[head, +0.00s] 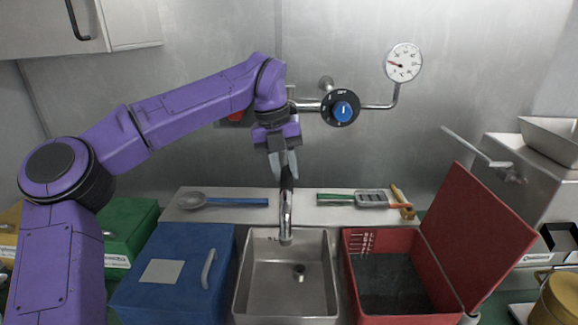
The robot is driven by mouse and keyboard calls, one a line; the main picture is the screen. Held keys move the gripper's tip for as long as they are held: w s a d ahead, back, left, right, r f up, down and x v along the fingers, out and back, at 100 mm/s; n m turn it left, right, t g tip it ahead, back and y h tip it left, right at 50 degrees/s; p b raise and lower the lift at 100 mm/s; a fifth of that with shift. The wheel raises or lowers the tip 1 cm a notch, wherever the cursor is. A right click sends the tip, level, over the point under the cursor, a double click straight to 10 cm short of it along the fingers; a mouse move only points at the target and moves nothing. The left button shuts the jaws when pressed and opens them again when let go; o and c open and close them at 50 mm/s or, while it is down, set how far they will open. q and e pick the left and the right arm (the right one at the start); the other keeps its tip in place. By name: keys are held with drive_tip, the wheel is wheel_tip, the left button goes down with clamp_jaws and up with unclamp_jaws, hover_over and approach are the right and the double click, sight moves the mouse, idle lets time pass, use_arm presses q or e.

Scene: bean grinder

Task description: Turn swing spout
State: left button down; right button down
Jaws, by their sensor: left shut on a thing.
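The swing spout (286,212) is a chrome tube that hangs down from the wall pipe, its outlet over the back of the steel sink (335,285). My left gripper (284,176) points down at the spout's upper part and is shut on it. The gripper and wrist hide the spout's upper end and its joint. A round black valve knob with a blue centre (342,111) sits on the wall pipe just right of the gripper. My right gripper is not in view.
A blue lidded box (160,271) stands left of the sink, and an open red box (402,320) stands right. A ladle (235,202) and other utensils (370,198) lie on the back ledge. A pressure gauge (403,63) is on the wall pipe.

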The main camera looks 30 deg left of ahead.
use_arm(q)
drive_tip(key=c, duration=0.9)
unclamp_jaws()
drive_tip(key=r, duration=0.3)
drive_tip(key=a+r, duration=0.1)
drive_tip(key=r, duration=0.3)
drive_tip(key=s+r, duration=0.1)
drive_tip(key=r, duration=0.2)
drive_tip(key=shift+a+r+p, duration=0.25)
drive_tip(key=shift+a+p, duration=0.05)
drive_tip(key=shift+a, duration=0.1)
